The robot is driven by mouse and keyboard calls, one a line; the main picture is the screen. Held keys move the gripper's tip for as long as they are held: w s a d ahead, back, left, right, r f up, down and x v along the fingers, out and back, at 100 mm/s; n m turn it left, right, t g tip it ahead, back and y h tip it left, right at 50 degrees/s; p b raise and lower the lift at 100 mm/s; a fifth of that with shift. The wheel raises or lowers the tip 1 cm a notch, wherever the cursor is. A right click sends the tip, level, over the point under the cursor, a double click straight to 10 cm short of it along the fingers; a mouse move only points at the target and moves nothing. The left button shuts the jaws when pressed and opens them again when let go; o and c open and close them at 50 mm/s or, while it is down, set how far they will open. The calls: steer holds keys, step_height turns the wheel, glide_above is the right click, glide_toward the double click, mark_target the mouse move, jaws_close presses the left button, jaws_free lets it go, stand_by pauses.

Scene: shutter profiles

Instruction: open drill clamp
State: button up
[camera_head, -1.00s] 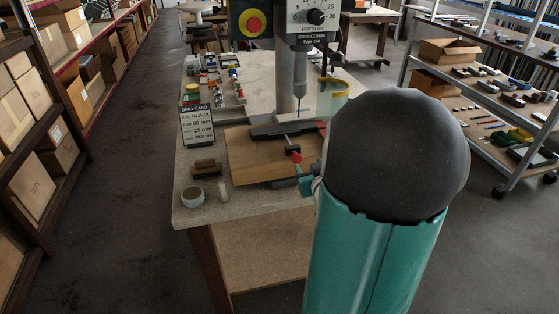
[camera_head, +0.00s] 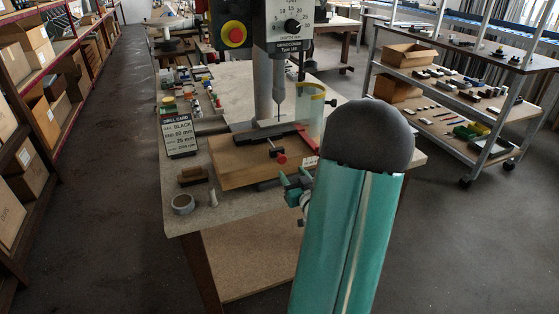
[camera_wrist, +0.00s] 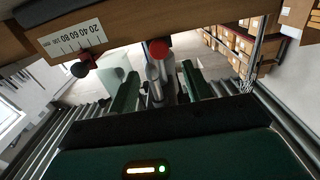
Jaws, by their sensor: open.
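The drill clamp shows on the wooden board (camera_head: 235,163) under the drill press. It has a dark bar (camera_head: 258,137), a small black handle (camera_head: 276,152) and a red knob (camera_head: 282,159). My gripper (camera_head: 298,183) is at the board's front edge, just below and right of the red knob. In the wrist view, the two green fingers (camera_wrist: 157,90) are spread apart. The red knob (camera_wrist: 158,50) stands beyond their tips, between them in the picture. A silvery rod-like part lies below it; contact cannot be told.
The drill press column (camera_head: 263,80) stands behind the board, with a clear yellow-rimmed guard (camera_head: 310,110) at right. A drill card (camera_head: 180,133), a tape roll (camera_head: 183,204) and a brown block (camera_head: 193,177) are at left. A shelf cart (camera_head: 465,90) stands at right.

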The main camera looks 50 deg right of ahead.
mark_target(283, 160)
steer(key=x, duration=0.9)
steer(key=shift+w+d, duration=0.2)
